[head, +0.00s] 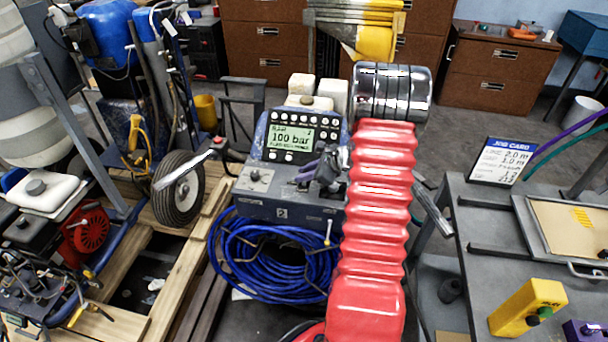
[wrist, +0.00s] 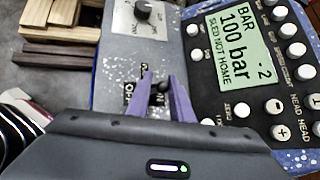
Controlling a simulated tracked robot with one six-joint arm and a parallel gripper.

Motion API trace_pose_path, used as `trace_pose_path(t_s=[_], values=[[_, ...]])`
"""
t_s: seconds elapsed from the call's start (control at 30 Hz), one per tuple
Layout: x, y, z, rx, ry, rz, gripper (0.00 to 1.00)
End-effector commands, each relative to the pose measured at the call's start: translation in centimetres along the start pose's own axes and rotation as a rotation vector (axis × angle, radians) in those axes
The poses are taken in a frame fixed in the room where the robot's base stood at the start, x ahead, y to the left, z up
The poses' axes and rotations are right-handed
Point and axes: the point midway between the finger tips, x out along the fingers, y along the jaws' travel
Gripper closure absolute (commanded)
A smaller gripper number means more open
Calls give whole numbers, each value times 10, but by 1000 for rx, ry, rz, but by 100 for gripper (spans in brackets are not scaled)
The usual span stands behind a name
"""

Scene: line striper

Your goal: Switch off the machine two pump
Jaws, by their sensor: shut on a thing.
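Machine two (head: 285,207), a grey-blue console marked 2, stands in the middle of the head view. Its screen (head: 288,138) reads 100 bar; in the wrist view the screen (wrist: 238,42) also shows "SLED NOT HOME". My gripper (head: 302,180) is over the front part of the console, at the end of my red arm. In the wrist view its purple fingers (wrist: 164,92) are shut around a small dark-tipped lever (wrist: 161,87).
A black rotary knob (wrist: 142,10) on a pale plate sits beside the lever. Panel buttons (wrist: 273,106) border the screen close to the right. A blue hose coil (head: 270,262) hangs below the console. A grey bench (head: 480,225) with a job card (head: 497,161) stands right.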

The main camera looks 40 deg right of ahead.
Motion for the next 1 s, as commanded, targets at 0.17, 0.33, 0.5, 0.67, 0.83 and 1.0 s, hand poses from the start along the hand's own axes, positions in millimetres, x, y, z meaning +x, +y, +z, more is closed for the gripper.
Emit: trace_pose_path(t_s=[0.17, 0.33, 0.5, 0.67, 0.83, 1.0], values=[[-5, -7, -2, -21, 3, -42, 100], [-6, -5, -2, -56, -6, -79, 100], [-7, -2, -1, -104, -16, -128, 100], [-8, 1, -1, -141, -24, -167, 100], [-9, 3, -2, -174, -31, -201, 100], [-9, 5, -2, -202, -38, -230, 100]])
